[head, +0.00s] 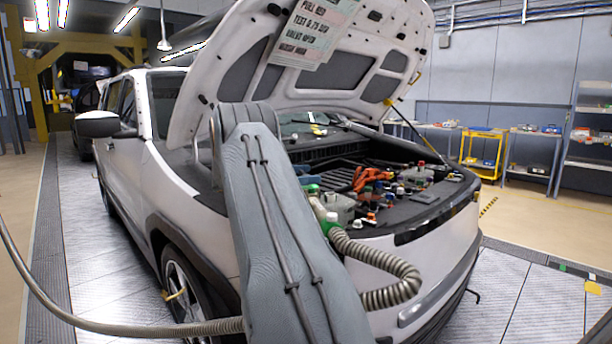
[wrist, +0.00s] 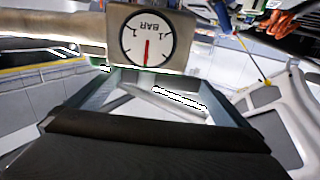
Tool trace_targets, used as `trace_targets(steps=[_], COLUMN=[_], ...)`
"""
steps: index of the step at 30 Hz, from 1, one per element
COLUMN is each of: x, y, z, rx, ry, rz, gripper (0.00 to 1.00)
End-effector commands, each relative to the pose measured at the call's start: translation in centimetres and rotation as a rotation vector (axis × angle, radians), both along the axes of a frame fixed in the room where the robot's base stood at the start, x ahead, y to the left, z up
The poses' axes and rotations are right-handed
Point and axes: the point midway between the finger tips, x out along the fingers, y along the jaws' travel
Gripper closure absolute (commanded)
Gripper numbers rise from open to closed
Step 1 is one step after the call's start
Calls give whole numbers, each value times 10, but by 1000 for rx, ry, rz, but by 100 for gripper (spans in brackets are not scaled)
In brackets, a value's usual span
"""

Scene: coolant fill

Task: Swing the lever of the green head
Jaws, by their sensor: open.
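In the head view, the green head (head: 330,222) shows beside my grey arm, with a ribbed beige hose (head: 385,285) running from it. I cannot make out its lever; my arm covers part of that area. In the wrist view, a white round gauge (wrist: 147,36) marked BAR appears upside down on a beige body. A thin green edge (wrist: 150,70) shows just under that body. My gripper (wrist: 163,76) is open, its two jaws apart near this edge, with nothing held between them. My gripper is hidden in the head view.
A white car (head: 165,190) stands with its hood (head: 300,80) up, a hanging sheet (head: 318,30) on it. The engine bay holds orange cables (head: 372,178) and several caps. The hose loops low around my arm.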

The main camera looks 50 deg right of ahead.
Motion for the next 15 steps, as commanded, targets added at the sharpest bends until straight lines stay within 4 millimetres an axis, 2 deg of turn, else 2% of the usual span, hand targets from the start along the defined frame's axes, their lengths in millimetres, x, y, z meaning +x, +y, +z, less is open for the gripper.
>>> trace_targets(steps=[5, 15], x=[9, 41], y=[10, 51], z=[-1, -1], rx=[0, -1], ry=[0, -1], rz=[1, 0], gripper=[0, 0])
